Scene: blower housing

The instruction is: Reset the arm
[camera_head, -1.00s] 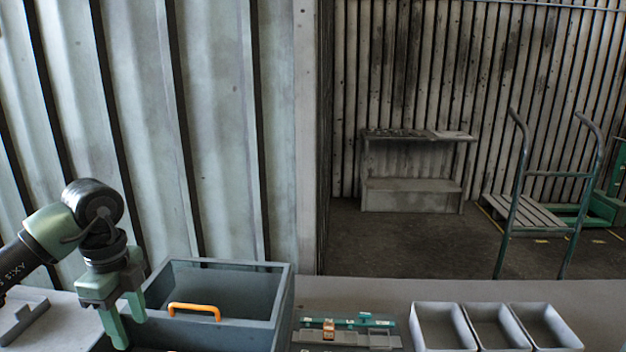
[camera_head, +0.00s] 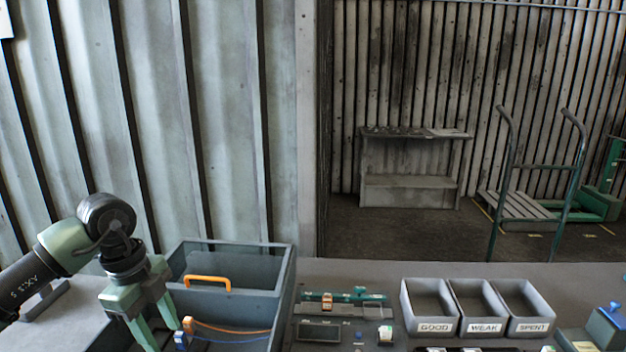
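My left arm comes in from the left side of the head view. Its green gripper (camera_head: 157,331) points down in front of the grey toolbox, left of the bin row. Its two fingers are apart with a gap between them, and I see nothing held there. The lowest part of the fingers is cut off by the frame's bottom edge. My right arm and gripper are not in view.
A grey toolbox (camera_head: 284,285) with an orange handle (camera_head: 208,281) stands beside the gripper. Orange and blue leads (camera_head: 235,329) show at its front. Bins labelled GOOD (camera_head: 434,327), WEAK (camera_head: 485,327) and SPENT (camera_head: 533,327) stand right. Small parts lie between.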

